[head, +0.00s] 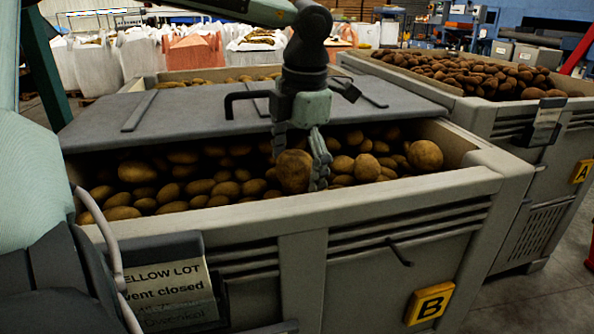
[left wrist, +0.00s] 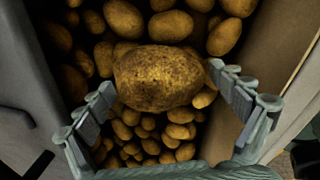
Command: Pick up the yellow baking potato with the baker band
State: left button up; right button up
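A large yellow-brown potato (head: 294,171) lies near the front wall of the bin marked B (head: 300,216), bigger than those around it. My left gripper (head: 302,168) reaches down into the bin around it. In the left wrist view the large potato (left wrist: 158,78) sits between the two fingertips of my left gripper (left wrist: 161,82). Narrow gaps seem to show at its ends, so the fingers look open; contact is not clear. Another large potato (head: 424,155) lies at the bin's right end. I see no separate band on a potato. My right gripper is not in view.
A grey lid (head: 190,110) covers the back of bin B. A sign reading "yellow lot" (head: 172,293) hangs at its front left. Bin A (head: 530,135), holding browner potatoes (head: 470,74), stands to the right. The bin's walls are close around my gripper.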

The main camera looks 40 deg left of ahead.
pick_arm(q)
jog(key=c, duration=1.1)
jog(key=shift+r, duration=0.1)
